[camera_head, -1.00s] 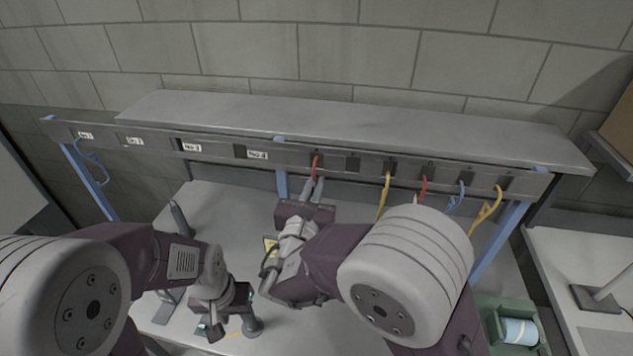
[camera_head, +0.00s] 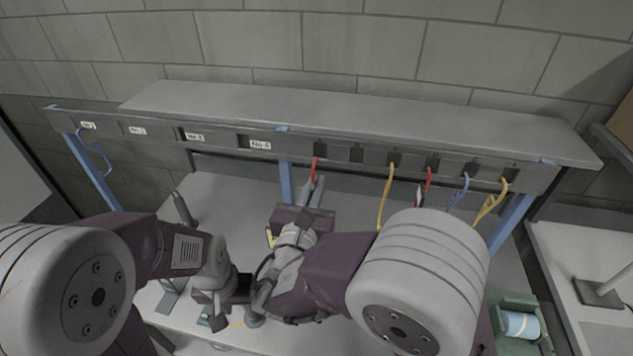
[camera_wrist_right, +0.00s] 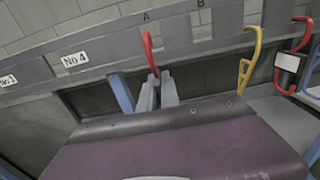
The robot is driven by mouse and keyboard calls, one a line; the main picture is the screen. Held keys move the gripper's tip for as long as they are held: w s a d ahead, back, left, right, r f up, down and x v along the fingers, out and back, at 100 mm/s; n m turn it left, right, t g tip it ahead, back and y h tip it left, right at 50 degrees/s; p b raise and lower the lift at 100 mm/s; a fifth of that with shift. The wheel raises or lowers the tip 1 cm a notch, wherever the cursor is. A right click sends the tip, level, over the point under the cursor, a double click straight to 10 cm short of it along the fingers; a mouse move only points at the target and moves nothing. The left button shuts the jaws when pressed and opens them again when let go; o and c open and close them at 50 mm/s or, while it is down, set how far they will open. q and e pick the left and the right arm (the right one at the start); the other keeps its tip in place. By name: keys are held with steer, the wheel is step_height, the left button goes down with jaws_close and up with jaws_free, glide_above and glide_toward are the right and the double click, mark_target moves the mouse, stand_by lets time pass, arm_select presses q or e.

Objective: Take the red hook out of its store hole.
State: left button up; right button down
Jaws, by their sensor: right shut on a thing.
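A red hook (camera_head: 314,168) stands in the fingers of my right gripper (camera_head: 317,188), which is shut on its lower part. The hook's top is just below and in front of the dark store hole A (camera_head: 320,149), which now shows bare; in the right wrist view the red hook (camera_wrist_right: 150,52) rises from between the grey fingers (camera_wrist_right: 158,92) in front of the rail below letter A. My left gripper (camera_head: 230,312) is low over the table at the lower left; its fingers are too unclear to judge.
The long rail (camera_head: 225,139) has several holes. To the right hang yellow hooks (camera_head: 387,190), another red hook (camera_head: 428,180) with a white tag, and a blue hook (camera_head: 459,190). A blue hook (camera_head: 92,150) hangs far left. A green box (camera_head: 510,305) stands lower right.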

steer(key=s+a, duration=0.1)
steer(key=s, duration=0.7)
steer(key=shift+s+a+r, duration=0.2)
steer(key=shift+s+a, duration=0.1)
steer(key=shift+a, duration=0.05)
